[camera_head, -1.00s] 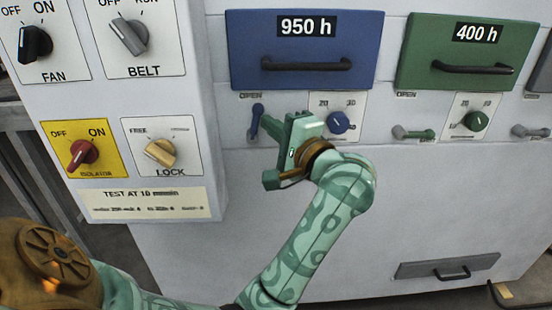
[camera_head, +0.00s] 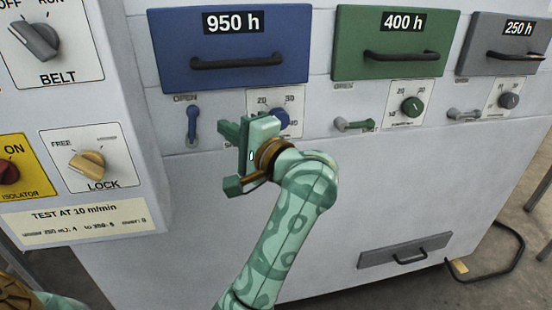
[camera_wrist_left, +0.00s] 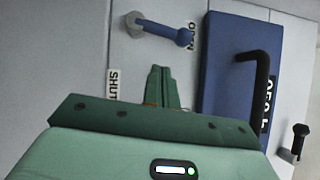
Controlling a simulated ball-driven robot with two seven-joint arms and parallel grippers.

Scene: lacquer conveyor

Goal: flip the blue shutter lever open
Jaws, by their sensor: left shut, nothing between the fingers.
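The blue shutter lever (camera_head: 192,122) is on the white panel below the blue 950 h drawer. It stands upright, its free end by the OPEN label. In the left wrist view the blue lever (camera_wrist_left: 162,31) runs from its round pivot to the OPEN label, away from the SHUT label (camera_wrist_left: 113,85). My left gripper (camera_head: 225,129) is just right of the lever in the head view, apart from it. Its fingers (camera_wrist_left: 163,88) are shut together and empty. My right gripper is not in view.
A blue-pointer dial (camera_head: 280,117) is partly behind my left gripper. A green lever (camera_head: 355,125) and grey lever (camera_head: 465,114) lie sideways at right. The 950 h drawer handle (camera_head: 237,62) juts out above. A switch box (camera_head: 85,150) stands at left.

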